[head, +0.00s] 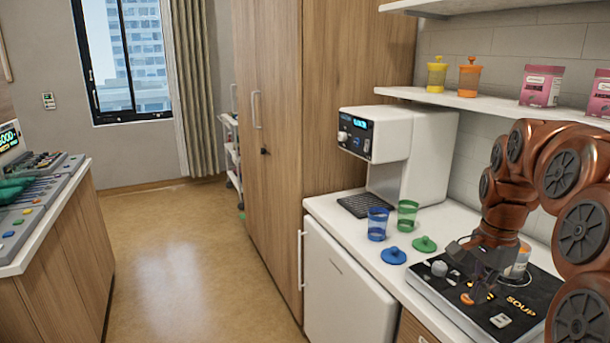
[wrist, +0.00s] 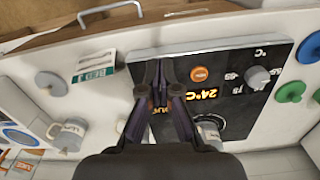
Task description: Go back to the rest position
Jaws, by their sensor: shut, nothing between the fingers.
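My gripper (head: 478,292) hangs over the black soup warmer (head: 531,318) on the white counter, in the head view. In the wrist view my gripper (wrist: 162,64) points at the warmer's control panel (wrist: 225,62), with its fingers together and nothing between them. The panel carries an orange button (wrist: 199,74), a grey knob (wrist: 257,78) and a lit 24°C readout. A pale container (head: 519,262) stands on the warmer behind my gripper and is partly hidden by it.
A blue cup (head: 377,225) and a green cup (head: 407,216) stand left of the warmer, with a blue lid (head: 393,255) and a green lid (head: 425,244) in front. A white dispenser (head: 428,150) stands behind. A shelf (head: 450,97) runs above. The floor at left is clear.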

